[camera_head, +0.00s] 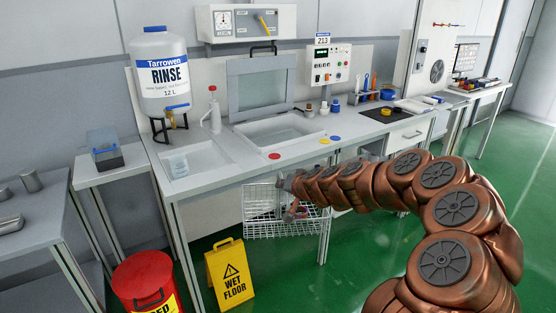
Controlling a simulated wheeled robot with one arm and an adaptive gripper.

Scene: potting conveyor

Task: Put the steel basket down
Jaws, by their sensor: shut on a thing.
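The steel basket (282,229) is a wire basket held in front of the bench, below the level of the worktop. My gripper (288,198) reaches in from the right with my copper-coloured arm and is shut on the steel basket near its upper rim. The fingertips are small and partly hidden by the arm. The basket looks roughly level and appears clear of the green floor. Its contents are hard to make out.
A white bench (235,165) carries a sink, a rinse tank (160,75) and a control box (330,64). A yellow wet floor sign (229,274) and a red bin (148,285) stand at the lower left. A grey side table (45,245) is at left. Green floor is open at right.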

